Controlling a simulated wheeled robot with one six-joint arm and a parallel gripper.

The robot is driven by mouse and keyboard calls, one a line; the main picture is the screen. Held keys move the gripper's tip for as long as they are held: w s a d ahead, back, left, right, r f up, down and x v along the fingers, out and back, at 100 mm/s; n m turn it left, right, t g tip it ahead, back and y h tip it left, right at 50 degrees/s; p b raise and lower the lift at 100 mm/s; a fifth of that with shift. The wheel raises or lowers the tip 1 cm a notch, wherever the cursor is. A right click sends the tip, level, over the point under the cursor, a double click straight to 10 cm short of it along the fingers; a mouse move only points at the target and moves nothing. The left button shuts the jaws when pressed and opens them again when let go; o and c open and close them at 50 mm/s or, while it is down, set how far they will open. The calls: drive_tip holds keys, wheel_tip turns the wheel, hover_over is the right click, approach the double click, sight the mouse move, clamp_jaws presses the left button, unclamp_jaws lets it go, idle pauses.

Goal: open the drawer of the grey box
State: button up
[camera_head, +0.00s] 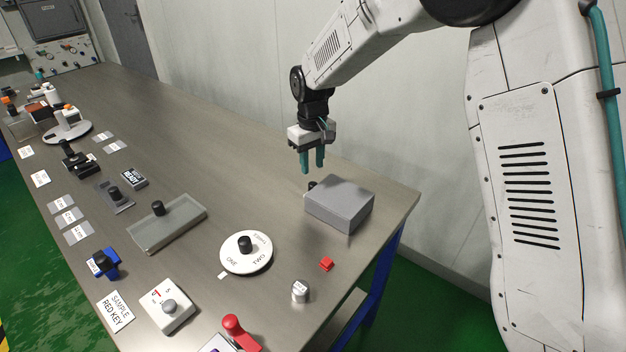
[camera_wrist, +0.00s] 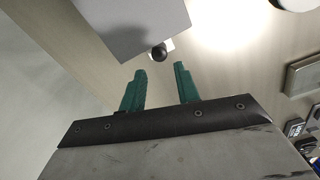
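The grey box (camera_head: 339,204) sits on the table near its right end. A small black knob (camera_head: 312,185) shows at the box's left far side. In the wrist view the box (camera_wrist: 125,22) is at the top, and the round black knob (camera_wrist: 159,53) stands out from its near edge. My gripper (camera_head: 312,163) is above and behind the knob, pointing down. In the wrist view its two teal fingers (camera_wrist: 160,82) are apart with nothing between them, and the knob is just beyond the tips. The drawer's front face is mostly hidden, and I see no opening.
A red cube (camera_head: 326,264), a silver cylinder (camera_head: 300,291) and a white round dial (camera_head: 246,253) lie in front of the box. A glassy lidded tray (camera_head: 168,227) is farther left. The table left of the box is clear.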

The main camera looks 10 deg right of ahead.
sight(313, 183)
wheel_tip(313, 183, down, 6)
drive_tip(key=shift+f, duration=0.1)
clamp_jaws()
